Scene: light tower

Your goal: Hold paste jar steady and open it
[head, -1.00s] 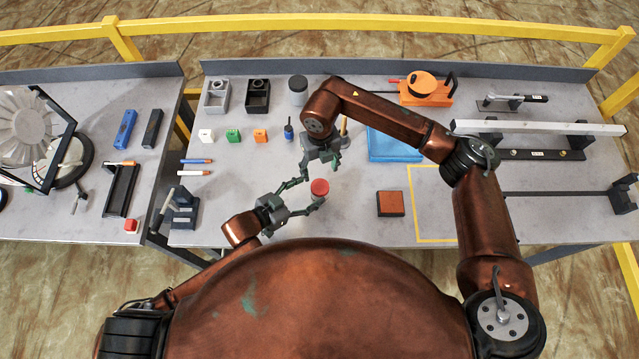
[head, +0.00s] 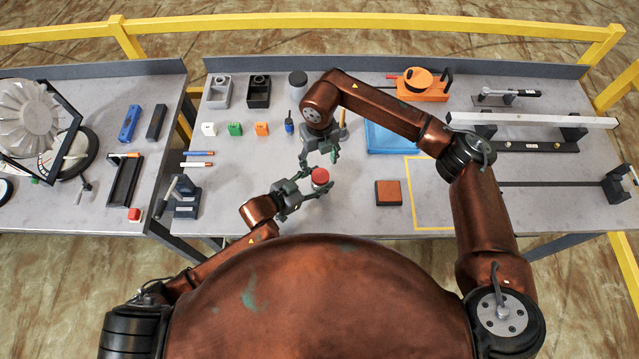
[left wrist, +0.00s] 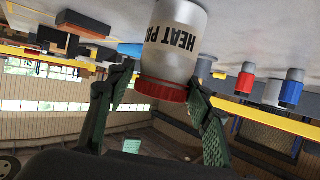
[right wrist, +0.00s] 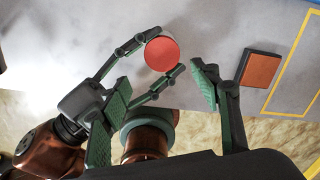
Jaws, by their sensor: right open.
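The paste jar (head: 320,186) stands upright on the table with its red lid (head: 320,175) on. The left wrist view shows its silver body (left wrist: 172,45), with part of a "HEAT" label. My left gripper (head: 312,187) has its fingers on both sides of the jar near the lid; whether they press on it I cannot tell. My right gripper (head: 327,160) is open and empty, just behind and above the jar. In the right wrist view the red lid (right wrist: 161,54) lies beyond its fingers, with the left gripper's fingertips beside it.
An orange-brown block (head: 389,193) lies right of the jar, near a yellow taped outline (head: 432,228). A blue tray (head: 390,140) is behind it. Small white, green and orange blocks (head: 235,129) stand back left. A grey-black fixture (head: 184,197) stands at the left edge.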

